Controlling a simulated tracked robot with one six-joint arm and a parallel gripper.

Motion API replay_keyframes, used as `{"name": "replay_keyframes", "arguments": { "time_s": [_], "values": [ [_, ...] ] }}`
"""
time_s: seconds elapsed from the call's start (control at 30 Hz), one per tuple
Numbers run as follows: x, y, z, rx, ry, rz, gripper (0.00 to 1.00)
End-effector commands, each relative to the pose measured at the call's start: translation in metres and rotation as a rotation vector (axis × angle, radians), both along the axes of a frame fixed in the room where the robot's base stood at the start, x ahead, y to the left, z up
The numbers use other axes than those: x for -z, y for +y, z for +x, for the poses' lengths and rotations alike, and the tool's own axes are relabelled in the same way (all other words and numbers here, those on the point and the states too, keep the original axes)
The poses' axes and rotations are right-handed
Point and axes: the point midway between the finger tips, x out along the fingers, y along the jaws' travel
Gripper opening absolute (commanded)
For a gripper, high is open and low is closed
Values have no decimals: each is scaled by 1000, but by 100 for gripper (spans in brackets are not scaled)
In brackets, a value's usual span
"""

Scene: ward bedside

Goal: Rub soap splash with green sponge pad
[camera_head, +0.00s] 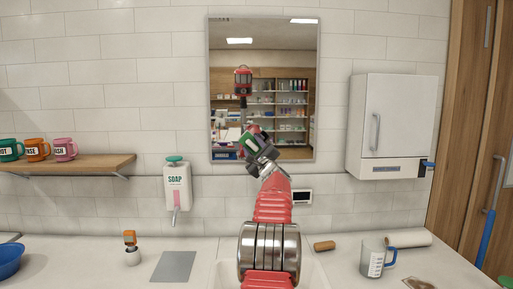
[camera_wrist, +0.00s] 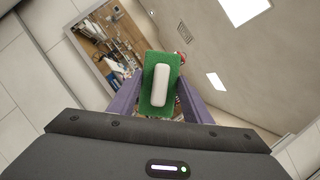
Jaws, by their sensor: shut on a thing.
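My gripper (camera_head: 259,145) is raised in front of the wall mirror (camera_head: 300,125) and is shut on the green sponge pad (camera_head: 253,134). In the wrist view, the pad (camera_wrist: 173,70) is a green block with a white grip, held between the two purple fingers of my gripper (camera_wrist: 158,95). The mirror (camera_wrist: 93,58) shows beyond the pad in that view. I cannot tell whether the pad touches the glass. I cannot make out a soap splash for certain; part of the mirror is hidden behind my gripper and arm.
A soap dispenser (camera_head: 177,187) hangs left of the mirror, above the counter (camera_head: 215,250). A mug shelf (camera_head: 80,163) is farther left. A white wall cabinet (camera_head: 393,125) is at right. A measuring jug (camera_head: 374,258), brush (camera_head: 324,246) and white roll (camera_head: 407,238) occupy the counter's right.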

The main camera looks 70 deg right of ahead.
Motion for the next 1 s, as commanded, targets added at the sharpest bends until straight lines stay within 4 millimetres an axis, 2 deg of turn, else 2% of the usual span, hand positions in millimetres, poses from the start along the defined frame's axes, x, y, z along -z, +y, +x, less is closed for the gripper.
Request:
{"name": "replay_keyframes", "arguments": {
  "time_s": [0.1, 0.33, 0.7, 1.0],
  "values": [
    [3, 5, 10, -3, 1, 5, 16],
    [2, 10, 19, -1, 2, 3, 16],
    [0, 11, 17, 0, 1, 1, 16],
    [-1, 28, 7, 1, 0, 1, 16]
  ]
}}
